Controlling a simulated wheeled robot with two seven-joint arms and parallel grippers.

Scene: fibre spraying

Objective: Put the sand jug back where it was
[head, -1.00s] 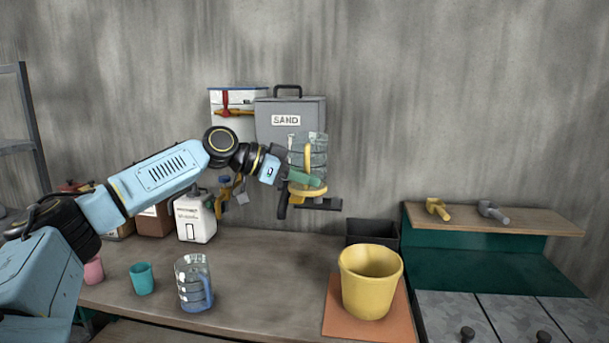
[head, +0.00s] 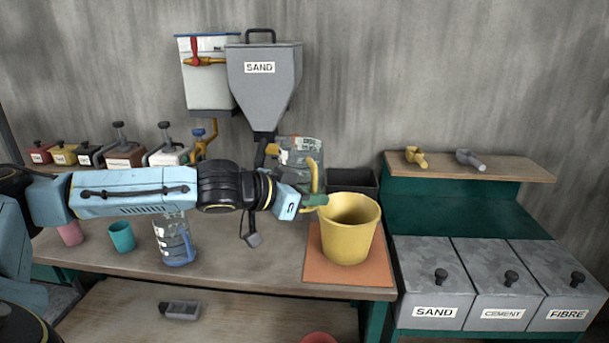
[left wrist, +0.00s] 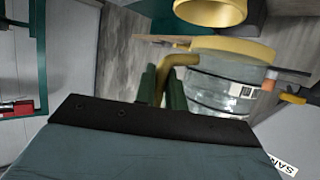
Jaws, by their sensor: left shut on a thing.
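The sand jug (head: 300,152) is clear, with dark markings and a yellow handle. My left gripper (head: 315,199) is shut on that handle and holds the jug up, just right of the sand hopper's spout and behind the yellow bucket (head: 347,232). In the left wrist view the green fingers (left wrist: 161,88) close on the yellow handle, with the clear jug body (left wrist: 222,85) beside them. I cannot tell whether sand is in the jug. The bucket and arm hide its lower part in the head view. My right gripper is out of view.
The grey sand hopper (head: 264,85) hangs on the wall beside a white tank (head: 205,85). A blue-handled clear jug (head: 174,240) and a teal cup (head: 121,237) stand on the bench. A black bin (head: 352,182) is behind the bucket, which stands on an orange mat (head: 318,266).

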